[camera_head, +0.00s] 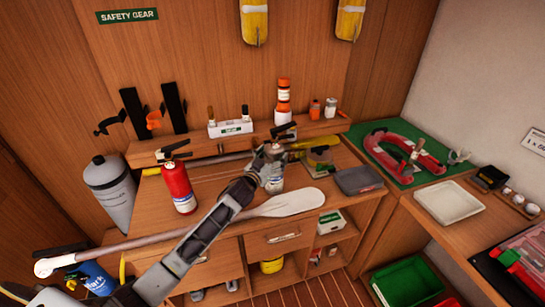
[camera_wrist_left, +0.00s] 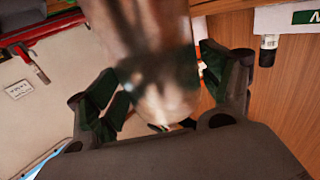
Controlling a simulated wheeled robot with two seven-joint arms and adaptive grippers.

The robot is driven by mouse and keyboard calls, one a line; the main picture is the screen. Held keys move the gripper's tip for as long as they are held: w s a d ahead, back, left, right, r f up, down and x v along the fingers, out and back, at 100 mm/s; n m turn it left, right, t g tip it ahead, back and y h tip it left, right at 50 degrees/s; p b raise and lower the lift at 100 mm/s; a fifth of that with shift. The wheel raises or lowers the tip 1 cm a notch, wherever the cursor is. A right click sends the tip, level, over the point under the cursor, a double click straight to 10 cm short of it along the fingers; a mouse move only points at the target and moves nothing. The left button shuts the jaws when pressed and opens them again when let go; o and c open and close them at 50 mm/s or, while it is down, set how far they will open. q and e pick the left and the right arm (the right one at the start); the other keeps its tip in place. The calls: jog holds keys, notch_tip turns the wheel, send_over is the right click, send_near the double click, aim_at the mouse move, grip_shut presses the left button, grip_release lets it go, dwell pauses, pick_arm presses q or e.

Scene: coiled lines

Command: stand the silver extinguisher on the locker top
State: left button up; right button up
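The silver extinguisher (camera_head: 275,183) is upright above the back middle of the wooden locker top (camera_head: 224,176), with a black handle and a pale label. My left gripper (camera_head: 267,163) is at its upper body. In the left wrist view, the silver body (camera_wrist_left: 160,75) fills the space between the fingers of my left gripper (camera_wrist_left: 165,85), which looks shut on it. The paddle and arm crowd its base, so I cannot tell whether it touches the locker top. My right gripper is not in view.
A red extinguisher (camera_head: 178,188) stands left of the silver one. A white paddle (camera_head: 285,203) lies across the front. A dark grey box (camera_head: 358,180) sits to the right. A ledge behind holds a white box (camera_head: 231,128) and bottles. A grey cylinder (camera_head: 110,192) stands far left.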

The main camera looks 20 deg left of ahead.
pick_arm(q)
jog(key=shift+o, duration=0.2)
jog(key=shift+s+r, duration=0.1)
jog(key=s+a+b, duration=0.1)
jog(key=s+a, duration=0.1)
jog(key=s, duration=0.9)
jog(key=shift+s+a, duration=0.15)
jog(key=shift+s, duration=0.1)
dwell(0.6)
dwell(0.6)
